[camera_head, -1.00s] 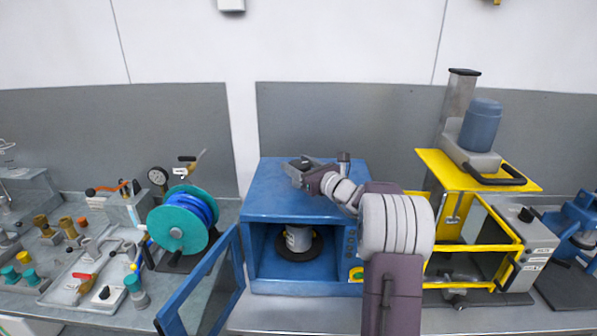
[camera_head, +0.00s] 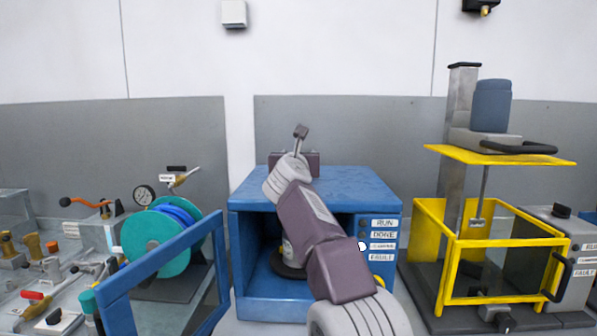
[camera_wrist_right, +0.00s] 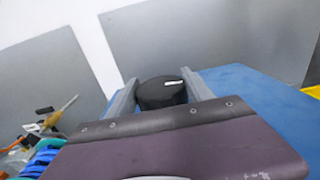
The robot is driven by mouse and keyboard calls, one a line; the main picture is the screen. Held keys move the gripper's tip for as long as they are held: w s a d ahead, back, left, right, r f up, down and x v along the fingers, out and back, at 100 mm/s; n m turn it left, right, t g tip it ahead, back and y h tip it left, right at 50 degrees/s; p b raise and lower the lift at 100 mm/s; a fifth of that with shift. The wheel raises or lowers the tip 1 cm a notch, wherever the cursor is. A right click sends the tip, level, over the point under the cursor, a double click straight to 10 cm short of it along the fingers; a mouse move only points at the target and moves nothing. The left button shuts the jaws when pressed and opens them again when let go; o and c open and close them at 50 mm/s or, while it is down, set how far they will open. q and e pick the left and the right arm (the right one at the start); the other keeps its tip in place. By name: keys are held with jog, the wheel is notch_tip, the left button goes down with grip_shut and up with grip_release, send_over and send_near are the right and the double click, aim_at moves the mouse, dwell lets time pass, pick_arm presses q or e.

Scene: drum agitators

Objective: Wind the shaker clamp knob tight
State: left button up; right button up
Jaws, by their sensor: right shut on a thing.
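The clamp knob (camera_wrist_right: 160,94) is a black round knob with a white mark on its top, above the blue shaker's top in the right wrist view. My right gripper (camera_wrist_right: 160,80) is shut on it, one grey finger on each side. In the head view my right gripper (camera_head: 300,160) is over the back of the shaker cabinet (camera_head: 350,185) and hides the knob. The shaker's blue door (camera_head: 165,270) stands open to the left. A can (camera_head: 287,250) inside is mostly hidden by my arm. My left gripper is not in view.
A teal reel (camera_head: 155,245) and a bench with several valves and knobs stand at the left. A yellow-framed mixer (camera_head: 500,245) stands at the right. Labelled indicators (camera_head: 383,240) are on the shaker's front right.

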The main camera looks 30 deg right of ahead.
jog(key=shift+f+m+g+h, duration=0.15)
jog(key=shift+m+g+h, duration=0.35)
jog(key=shift+h, duration=0.2)
jog(key=o, duration=1.4)
jog(key=shift+c, duration=0.2)
jog(key=shift+s+a, duration=0.2)
jog(key=shift+s, duration=0.05)
jog(key=b+v, duration=0.2)
jog(key=v, duration=0.6)
jog(key=shift+w+b, duration=0.1)
jog(key=shift+b, duration=0.3)
jog(key=shift+a, duration=0.15)
